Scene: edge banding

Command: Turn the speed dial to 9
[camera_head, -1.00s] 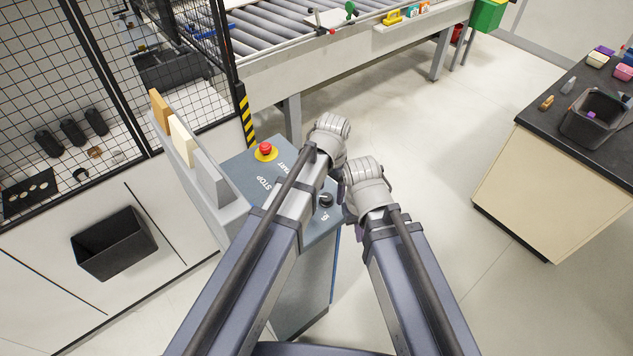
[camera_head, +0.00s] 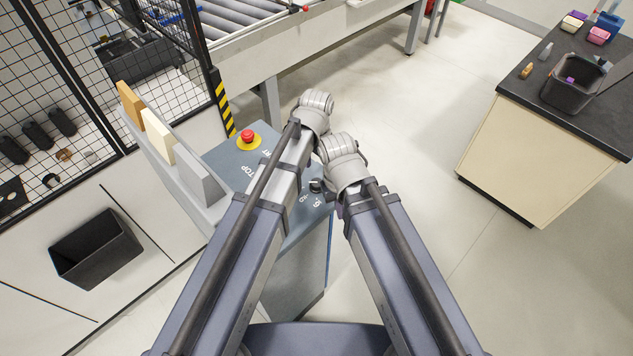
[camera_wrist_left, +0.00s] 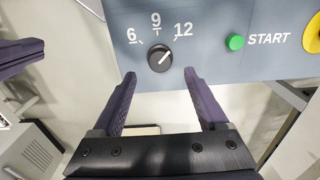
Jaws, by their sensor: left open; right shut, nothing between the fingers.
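The speed dial (camera_wrist_left: 160,58) is a black knob on a blue-grey panel (camera_wrist_left: 215,60), below the marks 6, 9 and 12. Its light pointer line leans up and right, toward 12. In the head view the dial (camera_head: 316,186) shows between my arms. My left gripper (camera_wrist_left: 158,76) is open and empty, with its purple fingers below and to either side of the dial, apart from it. Its fingertips are hidden in the head view. My right gripper shows as purple fingers (camera_wrist_left: 20,55) at the left of the wrist view, shut and away from the dial.
A green START button (camera_wrist_left: 235,42) and the yellow-ringed red emergency stop (camera_head: 247,137) sit on the same panel. A roller conveyor (camera_head: 250,18) stands behind and a black-topped bench (camera_head: 510,105) at right. Floor between them is clear.

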